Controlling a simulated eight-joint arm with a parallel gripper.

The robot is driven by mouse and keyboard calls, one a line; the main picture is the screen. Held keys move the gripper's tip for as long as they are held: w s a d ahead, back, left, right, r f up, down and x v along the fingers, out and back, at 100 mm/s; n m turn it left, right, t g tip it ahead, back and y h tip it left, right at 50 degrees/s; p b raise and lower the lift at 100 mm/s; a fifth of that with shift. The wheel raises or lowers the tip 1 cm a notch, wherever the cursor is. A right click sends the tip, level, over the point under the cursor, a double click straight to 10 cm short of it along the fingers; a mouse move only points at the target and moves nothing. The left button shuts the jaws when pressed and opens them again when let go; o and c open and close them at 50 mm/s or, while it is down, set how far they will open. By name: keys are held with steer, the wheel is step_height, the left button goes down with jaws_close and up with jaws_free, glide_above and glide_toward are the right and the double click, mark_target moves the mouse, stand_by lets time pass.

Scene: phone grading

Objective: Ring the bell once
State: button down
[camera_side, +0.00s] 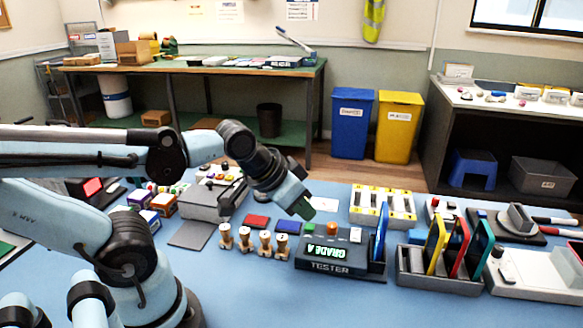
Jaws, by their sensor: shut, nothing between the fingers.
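My gripper (306,211) is at the end of my arm, in the middle of the side view. It points down and to the right, above the blue table, behind the black tester (335,265) lit "GRADE A". Its fingers are small and dark here; they look shut and empty. I cannot pick out a bell with certainty. A rounded grey object on a dark base (517,217) stands at the right, well apart from my gripper; I cannot tell what it is.
Several wooden-looking pegs (265,243) stand left of the tester. A grey rack (439,278) holds upright coloured panels to its right. A yellow and white tray (383,208) lies behind. Small boxes (163,204) crowd the left. Bare blue table (345,308) shows in front.

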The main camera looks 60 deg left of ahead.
steer(key=w+a+r+n+y, duration=0.1)
steer(key=a+n, duration=0.6)
steer(key=a, duration=0.7)
steer(key=w+a+r+n+t+y, duration=0.1)
steer(key=w+a+n+y, duration=0.2)
steer(key=a+n, duration=0.4)
steer(key=w+a, duration=0.1)
steer(key=a, duration=0.6)
steer(key=shift+a, duration=0.25)
steer(key=shift+f, duration=4.3)
steer(key=shift+f, duration=0.1)
steer(key=shift+f, duration=0.35)
